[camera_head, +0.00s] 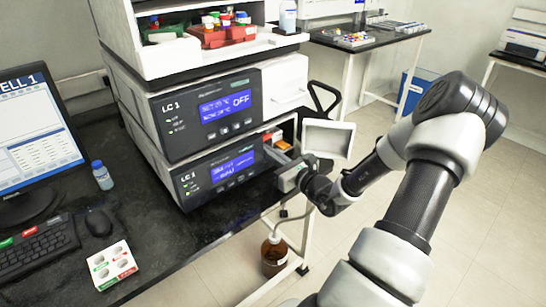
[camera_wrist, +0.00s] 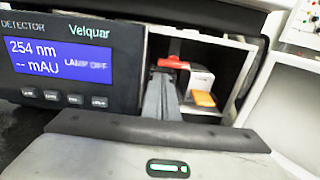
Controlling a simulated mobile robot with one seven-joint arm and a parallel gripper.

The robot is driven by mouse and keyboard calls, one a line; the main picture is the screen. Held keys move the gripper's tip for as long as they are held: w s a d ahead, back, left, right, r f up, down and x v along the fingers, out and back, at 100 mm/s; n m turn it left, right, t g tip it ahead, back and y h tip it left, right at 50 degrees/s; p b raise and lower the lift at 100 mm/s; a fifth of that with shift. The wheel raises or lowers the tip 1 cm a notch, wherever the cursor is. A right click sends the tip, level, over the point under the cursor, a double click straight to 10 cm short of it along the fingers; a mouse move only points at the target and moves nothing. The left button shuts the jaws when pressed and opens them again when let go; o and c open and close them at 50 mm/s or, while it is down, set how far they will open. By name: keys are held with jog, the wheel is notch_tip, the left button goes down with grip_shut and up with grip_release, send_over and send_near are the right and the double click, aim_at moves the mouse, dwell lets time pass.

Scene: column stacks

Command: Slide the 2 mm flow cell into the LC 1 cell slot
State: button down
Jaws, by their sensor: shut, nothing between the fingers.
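The lower LC 1 module (camera_head: 225,170) is a detector with its right-hand compartment open. In the wrist view the compartment (camera_wrist: 225,62) holds a white block with an orange front (camera_wrist: 203,98), low on the right. A red piece (camera_wrist: 173,62) is seated at the upper left of it. Orange also shows in the head view (camera_head: 284,146). I cannot read a size on either piece, so I cannot tell which is the 2 mm flow cell. My gripper (camera_wrist: 164,82) is shut and empty, its fingers pointing into the opening just below the red piece. It also shows in the head view (camera_head: 276,154).
The compartment's white door (camera_head: 328,138) hangs open to the right, close to my wrist. The detector display (camera_wrist: 65,52) reads 254 nm, lamp off. A white holder with coloured labels (camera_head: 112,265) lies on the bench. A brown bottle (camera_head: 274,255) stands below.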

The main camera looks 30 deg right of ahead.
jog(key=shift+w+a+r+p, duration=0.15)
jog(key=shift+w+p, duration=0.3)
jog(key=shift+w, duration=0.35)
jog(key=shift+w+r, duration=0.15)
jog(key=shift+w, duration=0.05)
